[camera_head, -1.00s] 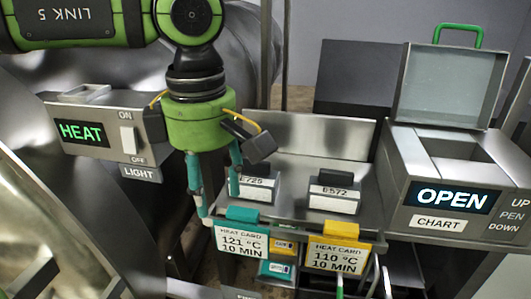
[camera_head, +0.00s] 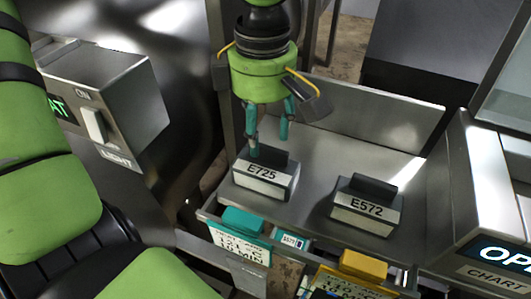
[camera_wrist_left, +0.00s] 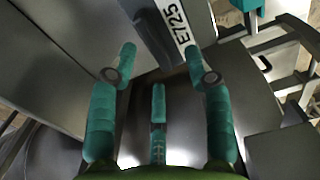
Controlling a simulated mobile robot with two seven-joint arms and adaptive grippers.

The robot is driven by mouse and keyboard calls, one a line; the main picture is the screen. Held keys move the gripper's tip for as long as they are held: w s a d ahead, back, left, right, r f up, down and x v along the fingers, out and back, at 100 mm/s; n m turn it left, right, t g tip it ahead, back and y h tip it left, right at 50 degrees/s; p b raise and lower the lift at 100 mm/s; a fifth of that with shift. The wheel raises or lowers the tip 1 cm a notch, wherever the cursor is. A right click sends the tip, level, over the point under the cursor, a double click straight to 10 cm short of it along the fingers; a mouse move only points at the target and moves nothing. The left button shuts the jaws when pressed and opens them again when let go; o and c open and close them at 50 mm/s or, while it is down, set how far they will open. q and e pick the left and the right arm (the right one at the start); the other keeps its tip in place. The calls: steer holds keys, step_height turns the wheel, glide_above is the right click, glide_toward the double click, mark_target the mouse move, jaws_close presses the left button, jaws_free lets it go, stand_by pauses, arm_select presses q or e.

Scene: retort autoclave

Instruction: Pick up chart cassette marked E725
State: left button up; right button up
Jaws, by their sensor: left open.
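The chart cassette marked E725 (camera_head: 265,176) is a grey box with a white label and a dark grip on top. It stands upright at the left of the metal shelf. In the left wrist view the cassette (camera_wrist_left: 160,28) shows at the top, just beyond the fingers. My left gripper (camera_head: 269,145) is open, with its teal fingers just above and behind the cassette's grip; I cannot tell whether they touch it. The left gripper also shows in the wrist view (camera_wrist_left: 163,70), with nothing between its spread fingers. My right gripper is not in view.
A similar cassette marked E572 (camera_head: 366,206) stands to the right on the metal shelf (camera_head: 315,180). Teal (camera_head: 243,222) and yellow (camera_head: 363,265) heat card holders hang at the shelf's front. A light switch box (camera_head: 110,105) is at left, the chart recorder (camera_head: 485,215) at right.

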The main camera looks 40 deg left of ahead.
mark_target(266, 167)
arm_select(q)
steer(key=shift+w+f, duration=0.15)
steer(key=shift+f, duration=0.45)
steer(key=shift+w+f, duration=0.15)
steer(key=shift+f, duration=0.4)
steer(key=shift+w+f, duration=0.1)
steer(key=shift+f, duration=0.2)
steer(key=shift+r, duration=0.1)
jaws_close()
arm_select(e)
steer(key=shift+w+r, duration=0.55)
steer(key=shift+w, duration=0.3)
